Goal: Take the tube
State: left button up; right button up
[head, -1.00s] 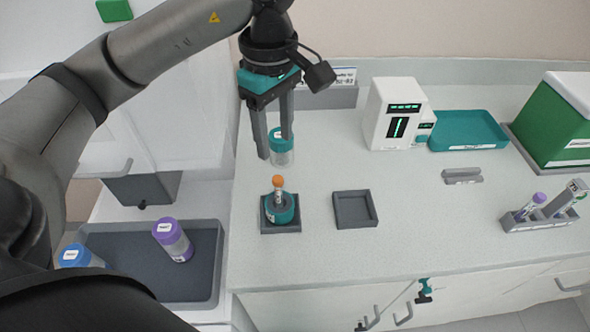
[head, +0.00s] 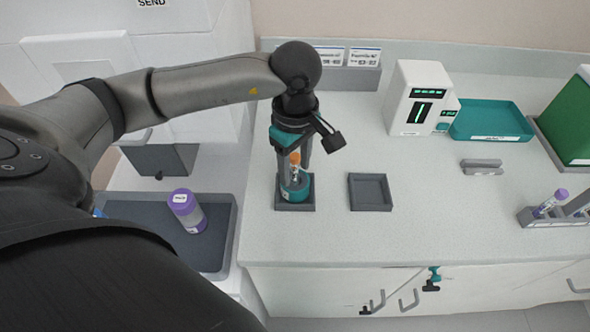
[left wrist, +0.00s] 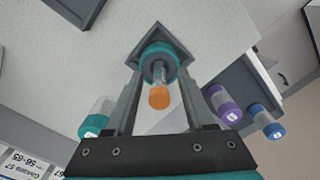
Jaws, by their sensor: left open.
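The tube (head: 295,173) has an orange cap and stands upright in a round teal holder (head: 295,192). The holder sits on a grey square base (head: 309,206) on the counter. My left gripper (head: 295,172) points down, open, with a finger on each side of the tube. In the left wrist view the orange cap (left wrist: 159,97) lies between the two fingers, and the teal holder (left wrist: 170,50) shows beyond it, near the fingertips. Whether a finger touches the tube cannot be told. My right gripper is not in view.
An empty grey square tray (head: 370,206) lies to the right. Farther right are a white device (head: 408,100), a teal tray (head: 490,125) and a tube rack (head: 530,216). A teal-capped jar (left wrist: 95,122) is close by.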

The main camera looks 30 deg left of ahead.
pick_arm(q)
jog(key=shift+f, duration=0.85)
jog(key=shift+c, duration=0.2)
grip_shut()
